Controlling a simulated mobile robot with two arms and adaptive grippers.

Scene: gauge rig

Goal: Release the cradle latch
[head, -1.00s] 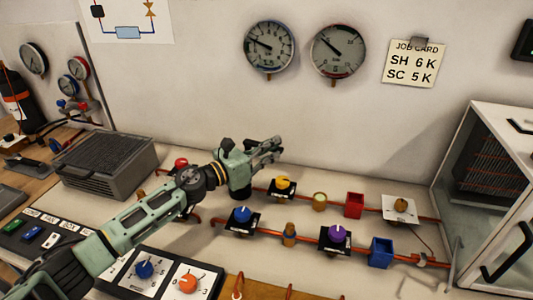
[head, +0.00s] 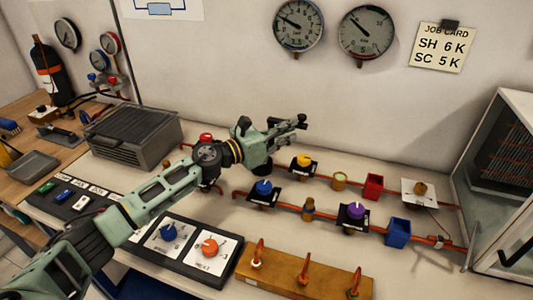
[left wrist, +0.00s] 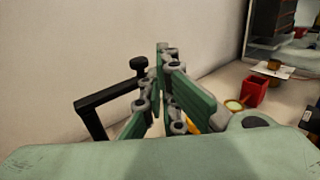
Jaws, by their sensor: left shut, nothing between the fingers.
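My left gripper (head: 300,124) is shut and empty, held above the back of the bench near the wall. Its fingers (left wrist: 165,85) also show in the left wrist view, close together. A black angled bar with a round knob (left wrist: 138,64) stands just left of the fingers in the left wrist view; I cannot tell whether it is part of my gripper. I cannot make out the cradle latch for certain. A brass-coloured block with several copper hooks (head: 305,272) lies at the front of the bench. My right gripper is not in view.
Copper pipes carry a yellow knob (head: 304,160), a blue knob (head: 263,188) and a purple knob (head: 355,211). A red cup (head: 373,187) and blue cup (head: 398,233) stand to the right. A grey ribbed box (head: 135,138) is left, a glass-fronted cabinet (head: 505,190) right.

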